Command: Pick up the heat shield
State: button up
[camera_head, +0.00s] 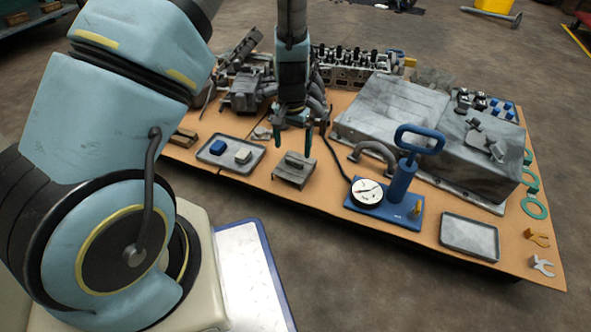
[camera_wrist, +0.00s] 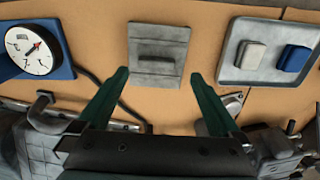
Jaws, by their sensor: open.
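What looks like the heat shield is a grey, roughly square metal plate (camera_head: 290,177) with a small raised block on top. It rests on the brown table near its front edge and shows in the wrist view (camera_wrist: 158,35), at the upper middle. My gripper (camera_head: 293,145) hangs pointing down just above and behind it. In the wrist view my green fingers (camera_wrist: 160,74) are spread wide, one on each side of the plate's near end, with nothing between them. Whether the fingertips are level with the plate, I cannot tell.
A grey tray (camera_head: 214,162) with a blue and a pale block lies left of the plate. A blue hand pump with a white gauge (camera_head: 367,192) and a curved pipe stand to the right. Large grey covers (camera_head: 395,105) and engine parts fill the back. An empty tray (camera_head: 469,236) lies right.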

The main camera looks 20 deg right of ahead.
aim_at(295, 160)
jog(key=f+b, duration=0.2)
jog(key=f, duration=0.1)
jog(key=f+b, duration=0.1)
jog(key=f, duration=0.1)
jog(key=shift+s+d, duration=0.1)
jog(key=shift+d, duration=0.2)
jog(key=c, duration=1.5)
